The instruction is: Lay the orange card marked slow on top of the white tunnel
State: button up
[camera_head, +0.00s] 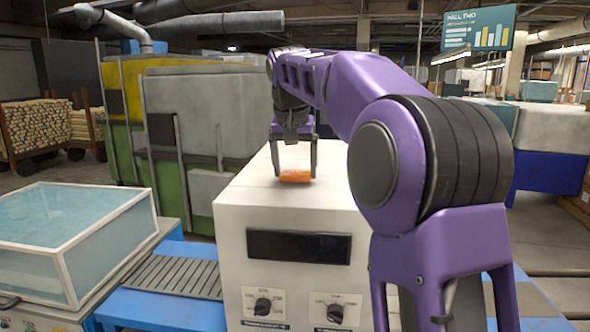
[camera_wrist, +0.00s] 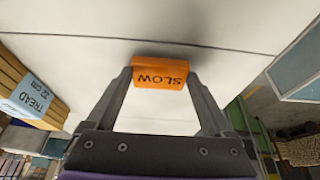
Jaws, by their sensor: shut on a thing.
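The orange card (camera_head: 295,177) is between the fingers of my gripper (camera_head: 296,172), at the top of the white tunnel (camera_head: 232,213). In the wrist view the card (camera_wrist: 159,72) shows the word SLOW, and my gripper (camera_wrist: 160,85) is shut on its two ends. The white tunnel top (camera_wrist: 160,28) lies directly behind the card there. The card looks at or very close to the top surface; I cannot tell whether it touches. The tunnel's front has a dark window and two dials.
A clear-lidded box (camera_head: 75,235) stands at the left beside a grey roller strip (camera_head: 175,275) on a blue frame. Green and yellow machinery (camera_head: 125,90) stands behind. A sign marked TREAD (camera_wrist: 35,97) shows in the wrist view. The tunnel top around the card looks clear.

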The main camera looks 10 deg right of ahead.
jog(key=shift+f, duration=0.25)
jog(key=shift+f, duration=0.2)
jog(key=o, duration=1.2)
jog(key=shift+r, duration=0.1)
jog(key=shift+s+r, duration=0.1)
jog(key=shift+r, duration=0.4)
jog(key=v, duration=1.1)
jog(key=shift+s, duration=0.15)
